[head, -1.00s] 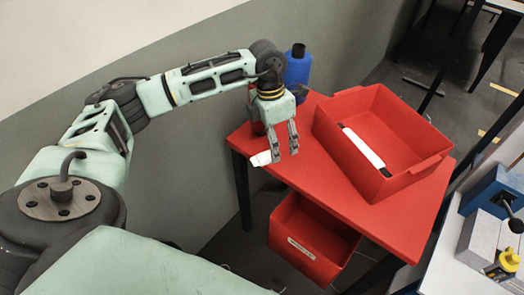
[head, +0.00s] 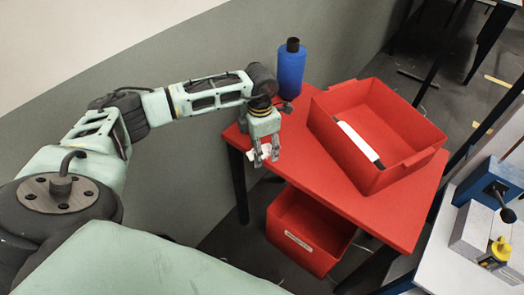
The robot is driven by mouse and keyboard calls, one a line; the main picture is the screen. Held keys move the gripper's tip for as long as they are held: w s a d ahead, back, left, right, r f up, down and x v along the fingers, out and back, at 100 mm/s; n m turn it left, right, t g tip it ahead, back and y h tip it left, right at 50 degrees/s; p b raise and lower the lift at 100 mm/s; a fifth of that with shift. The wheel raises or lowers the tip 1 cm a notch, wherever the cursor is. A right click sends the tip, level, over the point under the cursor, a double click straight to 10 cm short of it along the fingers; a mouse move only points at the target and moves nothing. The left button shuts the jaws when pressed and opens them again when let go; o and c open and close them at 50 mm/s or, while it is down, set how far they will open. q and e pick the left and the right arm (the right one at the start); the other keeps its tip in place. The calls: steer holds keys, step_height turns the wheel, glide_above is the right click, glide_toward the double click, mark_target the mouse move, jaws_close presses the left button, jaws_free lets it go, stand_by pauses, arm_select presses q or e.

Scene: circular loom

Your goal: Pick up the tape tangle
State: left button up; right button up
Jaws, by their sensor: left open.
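A small white piece, which looks like the tape tangle (head: 251,155), lies at the left front edge of the red table in the head view. My left gripper (head: 266,159) points down over that edge with its fingers apart. The fingers are right at the white piece and partly hide it. Whether they touch it or straddle it I cannot tell. My right gripper is not in view.
A red tray (head: 395,165) with a white label sits on the red table (head: 345,205), right of my gripper. A blue bottle-like cylinder (head: 291,68) stands behind my gripper. A red bin (head: 300,250) is below the table. A blue vise-like device (head: 490,185) is at the right.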

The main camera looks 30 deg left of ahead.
arm_select(q)
steer(key=shift+c, duration=0.3)
steer(key=c, duration=1)
steer(key=shift+r, duration=0.1)
steer(key=shift+r, duration=0.25)
step_height(320, 180, up, 4)
steer(key=p, duration=0.3)
steer(key=shift+r, duration=0.1)
steer(key=d+r+p, duration=0.2)
steer(key=d, duration=0.2)
steer(key=s+d+r+p, duration=0.1)
steer(key=d+r, duration=0.1)
steer(key=d, duration=0.1)
steer(key=s+d+r+p, duration=0.1)
steer(key=d+r+p, duration=0.1)
steer(key=d, duration=0.2)
steer(key=shift+s+d+r+p, duration=0.1)
steer(key=shift+d+p, duration=0.2)
